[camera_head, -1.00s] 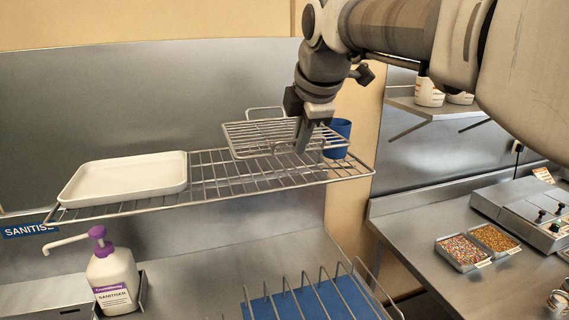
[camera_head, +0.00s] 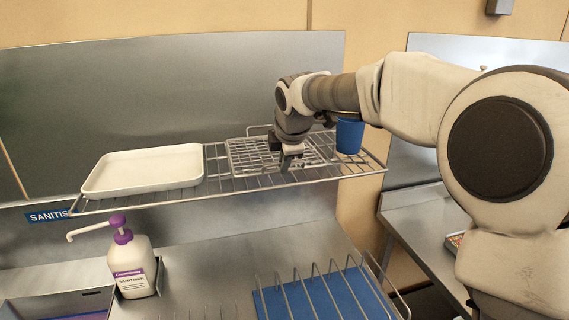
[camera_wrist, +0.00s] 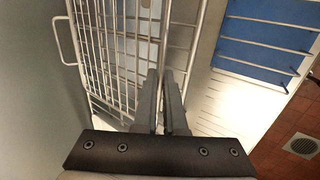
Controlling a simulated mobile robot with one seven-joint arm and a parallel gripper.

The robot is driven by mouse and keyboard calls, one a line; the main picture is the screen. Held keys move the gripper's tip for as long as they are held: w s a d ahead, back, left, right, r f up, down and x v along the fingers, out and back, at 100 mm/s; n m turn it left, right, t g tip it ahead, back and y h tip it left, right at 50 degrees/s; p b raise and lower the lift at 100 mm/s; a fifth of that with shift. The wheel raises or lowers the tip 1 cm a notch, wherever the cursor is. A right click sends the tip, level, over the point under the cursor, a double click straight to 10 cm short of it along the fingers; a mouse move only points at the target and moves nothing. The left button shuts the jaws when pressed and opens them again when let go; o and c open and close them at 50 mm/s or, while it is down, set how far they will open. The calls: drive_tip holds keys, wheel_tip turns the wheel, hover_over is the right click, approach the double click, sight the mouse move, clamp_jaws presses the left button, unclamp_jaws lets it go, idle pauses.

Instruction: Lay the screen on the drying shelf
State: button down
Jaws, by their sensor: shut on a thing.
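The screen (camera_head: 250,152) is a small wire grid with a loop handle at its back. It is low over the middle of the wire drying shelf (camera_head: 222,178), roughly level; whether it touches the shelf wires I cannot tell. My gripper (camera_head: 287,167) is shut on the screen's front edge. In the wrist view my gripper (camera_wrist: 163,100) shows its two fingers close together at the edge of the screen (camera_wrist: 100,60), with the loop handle on the left. The fingers' exact contact with the rim is partly hidden.
A white tray (camera_head: 145,169) lies on the shelf's left part. A blue cup (camera_head: 349,136) stands at its right end. Below are a sanitiser bottle (camera_head: 132,262) and a wire rack over a blue sheet (camera_head: 325,297). A steel wall rises behind.

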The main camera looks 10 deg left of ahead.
drive_tip(key=shift+f, duration=0.25)
drive_tip(key=c, duration=1)
unclamp_jaws()
drive_tip(key=b+v, duration=0.1)
drive_tip(key=v, duration=1.1)
